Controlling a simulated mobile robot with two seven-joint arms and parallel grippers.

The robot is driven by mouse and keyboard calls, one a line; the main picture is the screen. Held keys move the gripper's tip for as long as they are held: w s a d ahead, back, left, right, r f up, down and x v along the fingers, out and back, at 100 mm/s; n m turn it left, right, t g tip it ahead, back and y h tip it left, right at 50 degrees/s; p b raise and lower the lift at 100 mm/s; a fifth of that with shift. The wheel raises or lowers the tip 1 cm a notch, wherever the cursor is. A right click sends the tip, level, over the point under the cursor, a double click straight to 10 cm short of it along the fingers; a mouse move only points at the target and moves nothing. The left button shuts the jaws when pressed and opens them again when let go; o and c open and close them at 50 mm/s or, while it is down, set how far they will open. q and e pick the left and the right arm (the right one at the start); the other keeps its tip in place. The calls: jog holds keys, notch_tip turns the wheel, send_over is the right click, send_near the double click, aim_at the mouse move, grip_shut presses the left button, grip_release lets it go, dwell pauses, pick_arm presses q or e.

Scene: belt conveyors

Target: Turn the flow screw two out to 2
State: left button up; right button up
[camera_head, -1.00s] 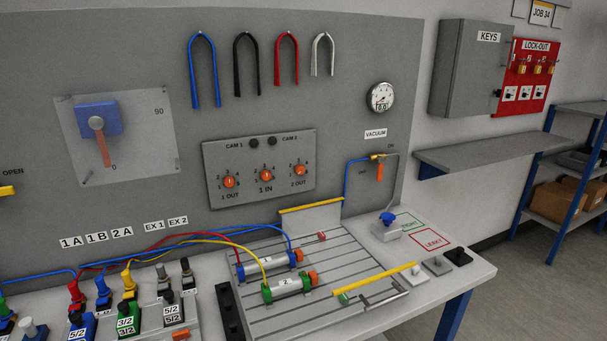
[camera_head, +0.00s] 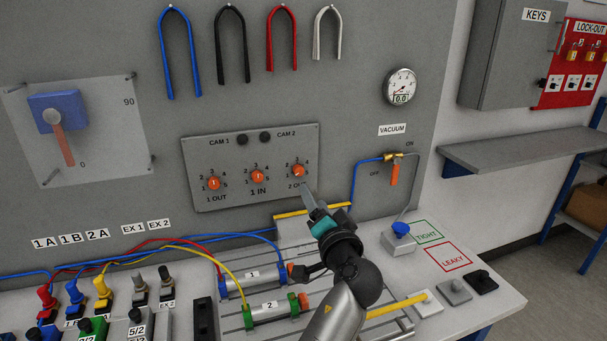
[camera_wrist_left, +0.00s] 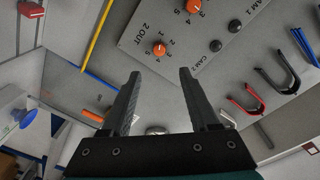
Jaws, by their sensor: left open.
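The 2 OUT flow screw (camera_head: 298,171) is an orange knob at the right end of a grey panel (camera_head: 240,196). A ring of small numbers surrounds it; I cannot read its setting surely. My left gripper (camera_head: 309,199) is just below and right of this knob in the head view, apart from it. In the left wrist view the 2 OUT knob (camera_wrist_left: 160,49) shows beyond the fingertips, in line with the gap between them. There the left gripper (camera_wrist_left: 159,74) is open and empty. My right gripper is not in view.
The 1 OUT knob (camera_head: 214,183) and 1 IN knob (camera_head: 257,176) sit left on the same panel. A yellow bar (camera_head: 330,210) runs below it. The vacuum valve (camera_head: 394,173) and gauge (camera_head: 400,86) are to the right. Cylinders 1 (camera_head: 252,283) and 2 (camera_head: 268,309) lie below.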

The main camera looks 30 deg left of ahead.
aim_at(299, 172)
pick_arm(q)
jog(key=b+x, duration=0.1)
jog(key=x, duration=0.9)
jog(key=shift+f+b, duration=0.15)
jog(key=shift+b, duration=0.15)
jog(key=shift+w+a, duration=0.55)
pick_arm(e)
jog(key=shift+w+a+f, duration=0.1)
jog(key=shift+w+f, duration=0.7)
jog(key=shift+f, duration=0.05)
pick_arm(q)
grip_shut()
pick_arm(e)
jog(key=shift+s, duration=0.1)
